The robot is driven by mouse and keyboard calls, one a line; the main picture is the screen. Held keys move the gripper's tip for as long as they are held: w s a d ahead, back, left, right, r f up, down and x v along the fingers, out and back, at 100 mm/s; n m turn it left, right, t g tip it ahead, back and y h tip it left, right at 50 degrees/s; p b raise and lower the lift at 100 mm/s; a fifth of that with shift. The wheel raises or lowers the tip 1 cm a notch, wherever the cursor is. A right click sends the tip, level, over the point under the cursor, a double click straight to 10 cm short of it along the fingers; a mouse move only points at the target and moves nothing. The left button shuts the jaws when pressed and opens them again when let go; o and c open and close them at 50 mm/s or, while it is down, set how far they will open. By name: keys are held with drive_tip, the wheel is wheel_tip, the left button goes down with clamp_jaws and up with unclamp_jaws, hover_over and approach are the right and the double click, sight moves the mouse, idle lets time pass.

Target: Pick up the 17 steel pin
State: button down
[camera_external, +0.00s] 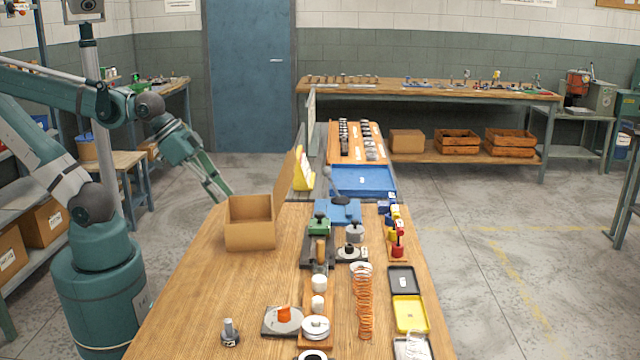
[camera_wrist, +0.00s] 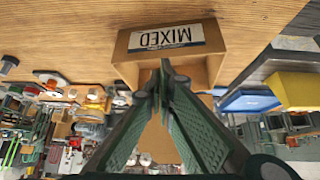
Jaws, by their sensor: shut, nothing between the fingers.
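I cannot pick out a steel pin marked 17 in either view. A wooden rack (camera_external: 358,158) at the far end of the work table holds rows of small dark and grey pieces, too small to read. A grey metal piece with an upright stem (camera_external: 230,332) stands at the table's near left.
An open cardboard box (camera_external: 250,236) stands on the table; in the wrist view its MIXED label (camera_wrist: 166,38) appears upside down. A blue tray (camera_external: 362,181), a green-handled fixture (camera_external: 319,225) and an orange spring (camera_external: 364,302) lie to its right. The table's left front is mostly clear.

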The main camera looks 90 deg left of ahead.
drive_tip(key=c, duration=2.3)
unclamp_jaws()
drive_tip(key=shift+d+r, duration=0.1)
drive_tip(key=w+d+r+m+g+h+p, duration=0.15)
drive_tip(key=w+d+m+p, duration=0.3)
drive_tip(key=d, duration=0.45)
drive_tip(key=w+d+r+m+g+h+p, duration=0.1)
drive_tip(key=w+d+r+m+p, duration=0.2)
drive_tip(key=w+d, duration=0.4)
drive_tip(key=d+f+m+g+p, duration=0.1)
drive_tip(key=d+f+m+p, duration=0.1)
drive_tip(key=d, duration=0.5)
drive_tip(key=d+f+m+g+h+p, duration=0.1)
drive_tip(key=d+f+m+p, duration=0.1)
drive_tip(key=d, duration=0.6)
drive_tip(key=d+f+m+g+h+p, duration=0.1)
drive_tip(key=d+m+p, duration=0.3)
drive_tip(key=d, duration=0.4)
drive_tip(key=shift+s+f+g+p, duration=0.2)
drive_tip(key=shift+f+g+p, duration=0.15)
drive_tip(key=shift+f+p, duration=0.5)
drive_tip(key=shift+f, duration=0.15)
